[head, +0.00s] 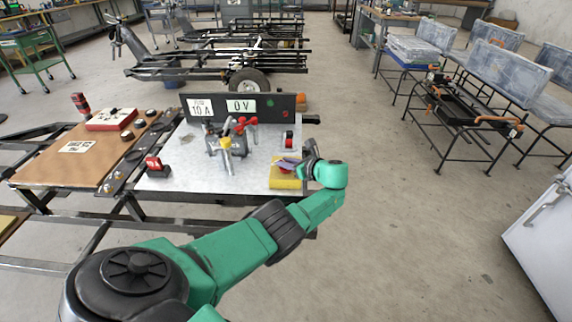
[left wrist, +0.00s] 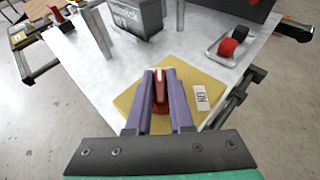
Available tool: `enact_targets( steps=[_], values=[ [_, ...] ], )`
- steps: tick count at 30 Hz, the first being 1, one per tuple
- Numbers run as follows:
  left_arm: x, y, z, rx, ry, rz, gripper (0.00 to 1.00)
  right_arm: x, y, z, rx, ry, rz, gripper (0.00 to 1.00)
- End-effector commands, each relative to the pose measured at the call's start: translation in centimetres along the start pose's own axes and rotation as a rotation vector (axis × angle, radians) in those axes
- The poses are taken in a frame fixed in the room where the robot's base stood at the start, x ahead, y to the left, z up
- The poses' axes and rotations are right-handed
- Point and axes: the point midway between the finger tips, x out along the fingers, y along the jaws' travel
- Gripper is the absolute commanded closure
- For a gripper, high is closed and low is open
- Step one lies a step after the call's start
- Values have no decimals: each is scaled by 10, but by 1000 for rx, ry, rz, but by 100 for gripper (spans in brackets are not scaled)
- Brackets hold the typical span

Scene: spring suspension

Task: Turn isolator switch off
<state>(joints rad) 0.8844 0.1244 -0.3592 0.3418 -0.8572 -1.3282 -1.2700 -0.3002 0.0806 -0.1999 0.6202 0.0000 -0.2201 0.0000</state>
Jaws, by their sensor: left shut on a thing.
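The isolator switch is a yellow plate (head: 280,183) with a red knob, at the front right corner of the light metal tabletop. In the left wrist view the red knob (left wrist: 160,90) stands up from the yellow plate (left wrist: 187,92), with a white pointer line on it. A white label with dark letters lies right of the knob. My left gripper (left wrist: 159,73) has its two purple fingers shut on the knob, one on each side. In the head view the left gripper (head: 288,165) partly hides the switch. My right gripper is not in view.
A board (head: 235,106) reading 10 A and 0 V stands at the tabletop's back. Red and black buttons (left wrist: 228,46) sit behind the switch. Open floor lies right of the table.

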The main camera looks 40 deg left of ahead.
Motion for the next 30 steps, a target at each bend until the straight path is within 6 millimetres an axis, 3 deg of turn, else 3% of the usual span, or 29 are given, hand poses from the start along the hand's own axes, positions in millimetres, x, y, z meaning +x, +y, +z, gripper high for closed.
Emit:
enact_targets(
  steps=[4, 5, 6, 7, 15, 19, 25, 30],
  values=[
    [0, 0, 3, -4, -5, -1, 100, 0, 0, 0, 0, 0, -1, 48],
    [0, 0, 3, -4, -5, -1, 69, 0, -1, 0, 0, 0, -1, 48],
    [0, 0, 3, -4, -4, -1, 53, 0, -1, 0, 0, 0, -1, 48],
    [0, 0, 3, -3, -4, -1, 50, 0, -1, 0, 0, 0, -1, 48],
    [0, 0, 2, -2, -2, -1, 50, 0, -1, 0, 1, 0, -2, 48],
    [-12, -1, 3, 0, -1, -3, 50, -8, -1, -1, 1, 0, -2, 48],
    [-64, -1, 6, -1, 1, -5, 50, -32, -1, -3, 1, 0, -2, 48],
    [-112, -1, 2, -3, 0, -4, 50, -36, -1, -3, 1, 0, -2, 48]
  ],
)
